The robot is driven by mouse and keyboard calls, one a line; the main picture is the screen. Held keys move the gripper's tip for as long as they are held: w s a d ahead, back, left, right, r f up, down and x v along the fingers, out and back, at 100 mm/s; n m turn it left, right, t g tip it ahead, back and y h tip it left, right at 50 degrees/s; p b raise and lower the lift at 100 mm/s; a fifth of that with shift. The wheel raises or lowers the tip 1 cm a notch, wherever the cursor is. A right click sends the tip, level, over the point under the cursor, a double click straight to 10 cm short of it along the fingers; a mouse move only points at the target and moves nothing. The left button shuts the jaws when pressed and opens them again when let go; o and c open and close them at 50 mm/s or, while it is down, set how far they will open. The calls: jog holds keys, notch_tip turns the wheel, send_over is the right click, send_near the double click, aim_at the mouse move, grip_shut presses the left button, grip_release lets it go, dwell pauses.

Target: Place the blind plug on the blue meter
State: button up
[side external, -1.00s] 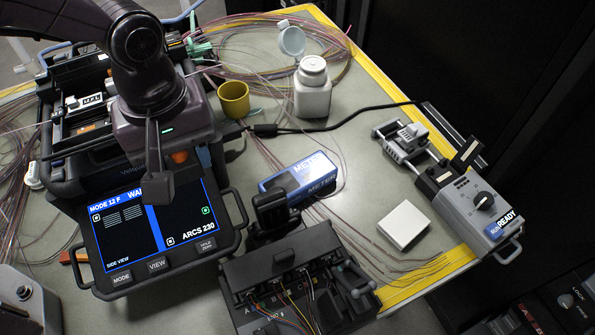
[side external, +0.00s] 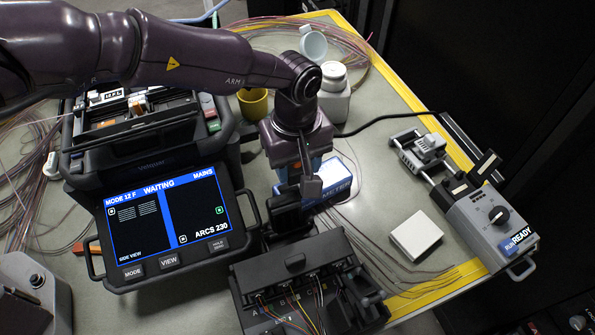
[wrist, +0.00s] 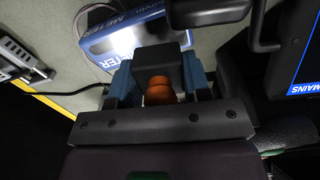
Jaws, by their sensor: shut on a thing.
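The blue meter (side external: 334,180) lies on the table, a blue and white box lettered METER, partly hidden behind my gripper (side external: 296,178). The meter also shows at the top of the wrist view (wrist: 125,30), just beyond the fingertips, with a bright glare on it. My gripper (wrist: 160,82) has blue fingers shut on a plug with a black square head (wrist: 165,62) and an orange ribbed body (wrist: 160,90), which I take to be the blind plug. The plug is held above or close to the meter; I cannot tell whether they touch.
The splicer with its lit screen (side external: 165,215) stands left of my gripper. A black fibre holder box (side external: 300,285) is in front, with a dark upright part close to the gripper. A white block (side external: 415,235), a yellow cup (side external: 252,103) and a white bottle (side external: 333,95) stand around.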

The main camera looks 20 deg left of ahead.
aim_at(298, 176)
jog(key=shift+w+d+f, duration=0.1)
jog(key=shift+f, duration=1.55)
jog(key=shift+f, duration=0.1)
jog(key=o, duration=1)
notch_tip(298, 176, up, 12)
jog(key=shift+r, duration=0.15)
